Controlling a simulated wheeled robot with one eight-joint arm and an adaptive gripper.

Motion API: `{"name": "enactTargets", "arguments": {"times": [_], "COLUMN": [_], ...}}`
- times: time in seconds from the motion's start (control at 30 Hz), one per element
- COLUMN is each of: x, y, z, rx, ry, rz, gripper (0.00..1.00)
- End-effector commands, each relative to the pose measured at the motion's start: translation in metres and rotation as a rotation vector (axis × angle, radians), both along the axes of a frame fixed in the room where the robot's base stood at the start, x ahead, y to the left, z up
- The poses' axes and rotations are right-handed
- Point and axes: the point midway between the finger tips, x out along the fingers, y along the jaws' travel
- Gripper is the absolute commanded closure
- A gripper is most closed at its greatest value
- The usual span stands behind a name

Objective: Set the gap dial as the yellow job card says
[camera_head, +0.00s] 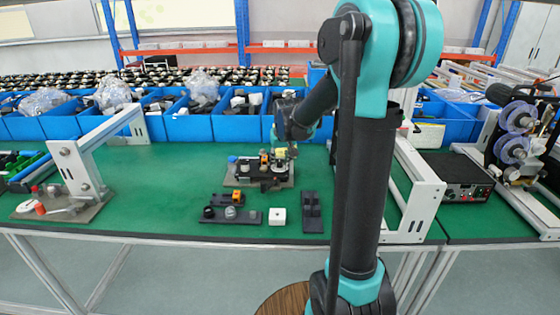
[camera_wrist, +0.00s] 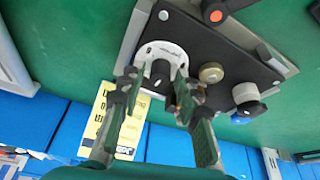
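In the wrist view a white ring dial with dark marks (camera_wrist: 178,52) surrounds a black knob (camera_wrist: 160,74) on a dark panel (camera_wrist: 215,48). My gripper (camera_wrist: 156,82) is open, with one finger on each side of the knob; contact is not clear. The yellow job card (camera_wrist: 104,122) stands behind the left finger, its dark print turned and too small to read. In the head view my gripper (camera_head: 289,141) hangs over the back of the machine (camera_head: 243,179), next to a small yellow patch. The dial is hidden there.
A brass knob (camera_wrist: 211,73) and a white-and-blue knob (camera_wrist: 246,96) sit right of the dial in the wrist view. In the head view a dark plate (camera_head: 217,217), a white block (camera_head: 277,216) and a black holder (camera_head: 312,212) lie in front. Blue bins (camera_head: 189,129) line the back.

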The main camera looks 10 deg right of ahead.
Motion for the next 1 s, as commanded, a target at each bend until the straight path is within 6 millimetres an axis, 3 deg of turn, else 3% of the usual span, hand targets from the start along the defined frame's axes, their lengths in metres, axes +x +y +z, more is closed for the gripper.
{"name": "enactTargets", "arguments": {"times": [0.47, 1.0], "x": [-0.003, -0.039], "y": [0.0, -0.003], "z": [0.009, 0.094], "rx": [0.0, 0.0], "ry": [-0.001, 0.0], "rz": [0.0, 0.0], "gripper": [0.58, 0.58]}}
